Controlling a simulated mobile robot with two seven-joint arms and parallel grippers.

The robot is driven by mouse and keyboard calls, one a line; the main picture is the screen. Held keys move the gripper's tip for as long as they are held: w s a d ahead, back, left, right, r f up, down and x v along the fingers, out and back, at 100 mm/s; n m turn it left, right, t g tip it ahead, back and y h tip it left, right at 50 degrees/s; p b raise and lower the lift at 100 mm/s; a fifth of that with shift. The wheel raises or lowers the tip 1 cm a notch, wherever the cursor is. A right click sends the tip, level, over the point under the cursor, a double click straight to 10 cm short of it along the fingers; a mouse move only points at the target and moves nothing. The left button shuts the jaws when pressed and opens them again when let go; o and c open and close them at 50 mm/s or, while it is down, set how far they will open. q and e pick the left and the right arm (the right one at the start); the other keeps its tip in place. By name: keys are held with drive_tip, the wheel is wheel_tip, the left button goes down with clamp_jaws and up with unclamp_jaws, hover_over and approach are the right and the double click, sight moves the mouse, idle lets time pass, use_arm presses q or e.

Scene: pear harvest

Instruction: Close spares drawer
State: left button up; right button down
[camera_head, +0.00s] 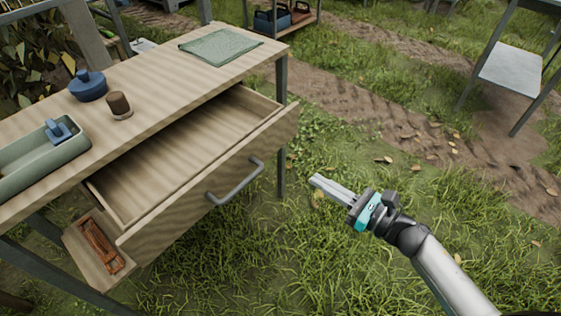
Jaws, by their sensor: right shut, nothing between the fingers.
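A wooden drawer (196,172) stands pulled far out from under a wooden table (150,80). Its inside looks empty where it shows. A grey bar handle (236,184) is fixed to the middle of its front panel (170,228). A second, smaller drawer (78,250) lies lower left under the table, also out, with a reddish-brown object (100,246) in it. My right gripper (316,182) is shut and empty, over the grass to the right of the drawer front, apart from the handle. My left gripper is not in view.
On the table are a green-grey tray (16,178) with a blue item, a blue lidded pot (88,86), a brown cup (120,106) and a green cloth (220,46). A metal stand (510,72) is upper right. Grass right of the drawer is free.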

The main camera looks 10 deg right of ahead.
drive_tip(key=b, duration=0.1)
approach(264, 147)
drive_tip(key=x, duration=0.5)
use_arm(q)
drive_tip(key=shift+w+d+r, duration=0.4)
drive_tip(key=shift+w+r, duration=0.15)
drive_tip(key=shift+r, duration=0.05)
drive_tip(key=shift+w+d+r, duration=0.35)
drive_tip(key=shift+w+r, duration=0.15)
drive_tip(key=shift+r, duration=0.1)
use_arm(e)
drive_tip(key=shift+x, duration=0.95)
use_arm(q)
drive_tip(key=shift+b, duration=0.3)
use_arm(e)
drive_tip(key=shift+w, duration=0.1)
